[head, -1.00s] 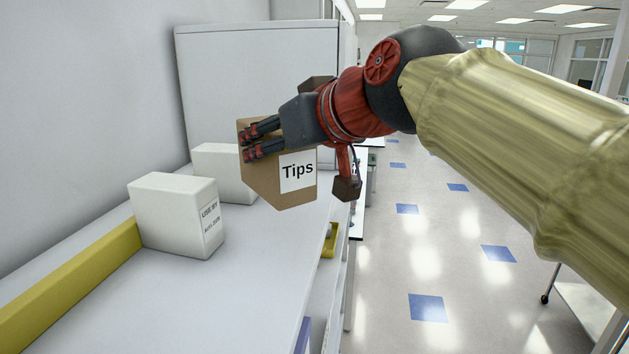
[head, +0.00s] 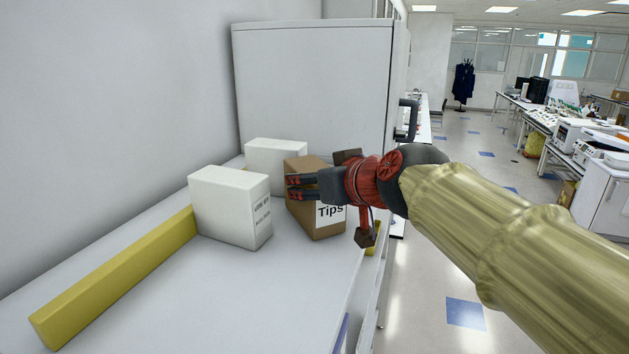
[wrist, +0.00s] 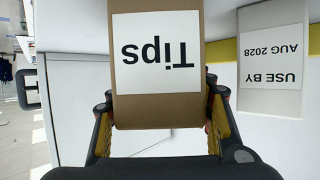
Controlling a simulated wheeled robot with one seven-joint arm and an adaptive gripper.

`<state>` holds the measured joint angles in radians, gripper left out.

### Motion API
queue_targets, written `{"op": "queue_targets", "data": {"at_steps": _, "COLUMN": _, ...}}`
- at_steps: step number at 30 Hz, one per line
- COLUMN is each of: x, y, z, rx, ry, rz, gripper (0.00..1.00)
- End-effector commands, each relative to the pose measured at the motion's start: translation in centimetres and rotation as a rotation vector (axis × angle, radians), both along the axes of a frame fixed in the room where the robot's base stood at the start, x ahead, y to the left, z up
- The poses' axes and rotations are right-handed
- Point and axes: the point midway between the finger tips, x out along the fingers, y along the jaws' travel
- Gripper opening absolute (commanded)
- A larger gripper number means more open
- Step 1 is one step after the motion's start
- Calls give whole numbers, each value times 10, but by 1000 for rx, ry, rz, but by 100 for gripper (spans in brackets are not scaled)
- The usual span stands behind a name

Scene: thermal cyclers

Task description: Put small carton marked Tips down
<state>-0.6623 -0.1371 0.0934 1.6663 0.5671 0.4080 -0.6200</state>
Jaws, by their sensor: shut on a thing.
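The small brown carton marked Tips (head: 318,224) is in my gripper (head: 296,188), over the right part of the white shelf top in the head view. It looks upright, with its label facing the camera. I cannot tell for sure whether its base touches the surface. In the wrist view the carton (wrist: 156,108) fills the middle, its label upside down, with a finger on each side. My gripper is shut on it.
Two white boxes stand to the left: a nearer one (head: 228,205) with a printed label and one behind (head: 275,153). A yellow bar (head: 120,275) runs along the wall. A tall white cabinet (head: 312,90) stands behind. The front of the white surface (head: 240,310) is clear.

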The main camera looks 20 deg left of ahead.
Motion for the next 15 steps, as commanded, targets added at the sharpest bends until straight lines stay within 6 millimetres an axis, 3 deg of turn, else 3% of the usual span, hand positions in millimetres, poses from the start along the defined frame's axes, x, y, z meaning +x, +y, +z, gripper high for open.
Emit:
{"op": "queue_targets", "data": {"at_steps": 7, "x": 0, "y": 0, "z": -2, "rx": 1, "ry": -1, "rz": 0, "gripper": 16}}
{"op": "queue_targets", "data": {"at_steps": 8, "x": 0, "y": 0, "z": -4, "rx": -1, "ry": 2, "rz": 1, "gripper": 51}}
{"op": "queue_targets", "data": {"at_steps": 15, "x": 0, "y": 0, "z": -3, "rx": -1, "ry": 2, "rz": 1, "gripper": 65}}
